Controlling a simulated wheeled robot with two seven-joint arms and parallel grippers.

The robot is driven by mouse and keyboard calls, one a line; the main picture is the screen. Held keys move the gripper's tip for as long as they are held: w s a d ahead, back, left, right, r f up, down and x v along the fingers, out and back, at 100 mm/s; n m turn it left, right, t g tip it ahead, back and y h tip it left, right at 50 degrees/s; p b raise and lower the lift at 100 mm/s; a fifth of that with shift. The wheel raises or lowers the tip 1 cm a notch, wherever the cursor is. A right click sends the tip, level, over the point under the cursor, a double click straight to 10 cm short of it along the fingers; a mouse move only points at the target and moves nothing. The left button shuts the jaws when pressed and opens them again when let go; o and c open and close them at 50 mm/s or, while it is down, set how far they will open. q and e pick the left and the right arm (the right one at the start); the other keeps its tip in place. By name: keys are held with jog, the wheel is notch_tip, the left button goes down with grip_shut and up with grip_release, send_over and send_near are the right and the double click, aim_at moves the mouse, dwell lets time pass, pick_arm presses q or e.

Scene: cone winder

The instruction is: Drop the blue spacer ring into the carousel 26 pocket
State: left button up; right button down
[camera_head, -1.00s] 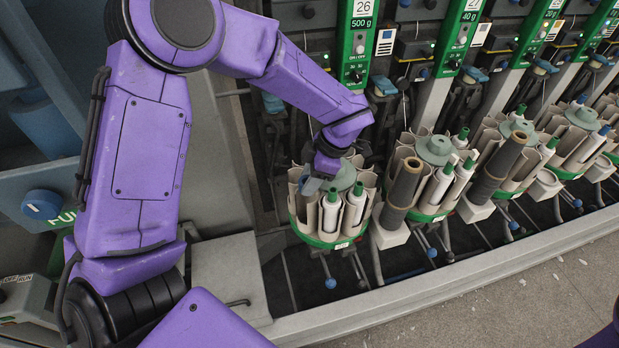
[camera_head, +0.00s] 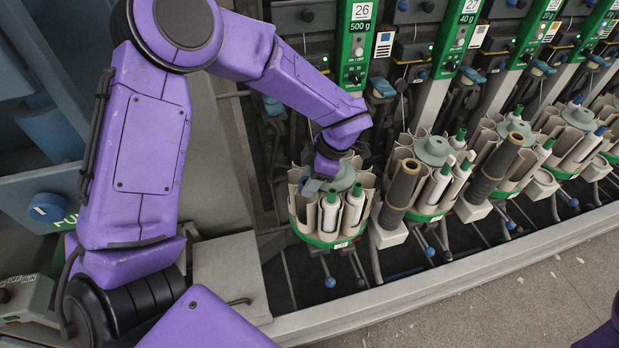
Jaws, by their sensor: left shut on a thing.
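The carousel of station 26 (camera_head: 330,241) is a round holder with a green base and several cream pockets. Some of its pockets hold white bobbins with green tips, such as the front bobbin (camera_head: 331,210). My left gripper (camera_head: 314,187) is over the left rear part of this carousel, pointing down, close to the pocket tops. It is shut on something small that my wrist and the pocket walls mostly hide. I cannot make out the blue spacer ring. My right gripper is not in view.
The green 26 panel (camera_head: 358,45) stands behind the carousel. A dark brown tube (camera_head: 402,185) on a white block stands close on the right, with the carousel of station 27 (camera_head: 433,150) beyond.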

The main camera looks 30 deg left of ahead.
pick_arm(q)
jog(key=shift+f+b, duration=0.55)
jog(key=shift+f, duration=0.8)
dwell(0.9)
jog(key=shift+r+p, duration=0.15)
jog(key=shift+p, duration=0.3)
dwell(0.4)
dwell(0.6)
jog(key=o, duration=1.1)
jog(key=shift+s, duration=0.1)
notch_tip(320, 180, up, 8)
jog(key=p, duration=0.8)
jog(key=shift+r, duration=0.1)
